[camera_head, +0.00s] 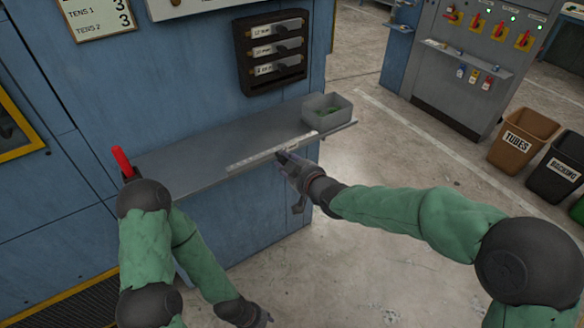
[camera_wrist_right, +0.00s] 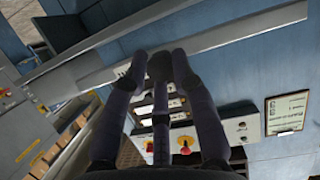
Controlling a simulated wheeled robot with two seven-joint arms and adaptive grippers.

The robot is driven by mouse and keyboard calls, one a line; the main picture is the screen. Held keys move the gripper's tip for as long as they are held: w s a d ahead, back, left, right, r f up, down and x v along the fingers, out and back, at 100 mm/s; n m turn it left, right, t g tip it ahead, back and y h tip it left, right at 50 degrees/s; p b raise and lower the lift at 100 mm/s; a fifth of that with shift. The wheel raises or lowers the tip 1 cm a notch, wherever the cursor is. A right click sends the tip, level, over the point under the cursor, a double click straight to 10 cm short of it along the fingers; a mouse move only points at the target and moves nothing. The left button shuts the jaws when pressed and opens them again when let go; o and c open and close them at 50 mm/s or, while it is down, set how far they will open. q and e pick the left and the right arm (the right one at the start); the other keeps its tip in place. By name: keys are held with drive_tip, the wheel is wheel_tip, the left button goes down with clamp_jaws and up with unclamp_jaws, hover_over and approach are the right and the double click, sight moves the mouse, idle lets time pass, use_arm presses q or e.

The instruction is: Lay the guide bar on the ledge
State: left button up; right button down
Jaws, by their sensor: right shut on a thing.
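The guide bar (camera_head: 255,158) is a long, thin, pale strip along the front edge of the grey ledge (camera_head: 185,165) in the head view. My right gripper (camera_head: 281,156) is shut on the bar at the ledge's front edge, nearer its right end. I cannot tell whether the bar rests on the ledge or is held just above it. In the right wrist view, the fingers of my right gripper (camera_wrist_right: 158,62) reach toward long pale strips; I cannot tell bar from ledge edge there. My left gripper (camera_head: 262,318) is low at the bottom, away from the ledge; its fingers are unclear.
A grey bin (camera_head: 328,120) with green contents stands on the ledge's right end. A red handle (camera_head: 122,161) is at its left end. A dark rack (camera_head: 243,60) hangs on the blue wall above. The ledge's left and middle surface is clear.

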sight(278, 152)
drive_tip(key=shift+w+a, duration=0.35)
drive_tip(key=shift+w, duration=0.45)
drive_tip(key=shift+w+a, duration=0.85)
drive_tip(key=shift+w, duration=0.3)
drive_tip(key=shift+f+b, duration=1.35)
drive_tip(key=shift+b, duration=0.1)
drive_tip(key=shift+a+f+b, duration=0.2)
drive_tip(key=shift+f+b, duration=0.1)
drive_tip(key=shift+b, duration=0.35)
drive_tip(key=c, duration=0.9)
unclamp_jaws()
drive_tip(key=shift+c, duration=0.2)
drive_tip(key=shift+f, duration=0.15)
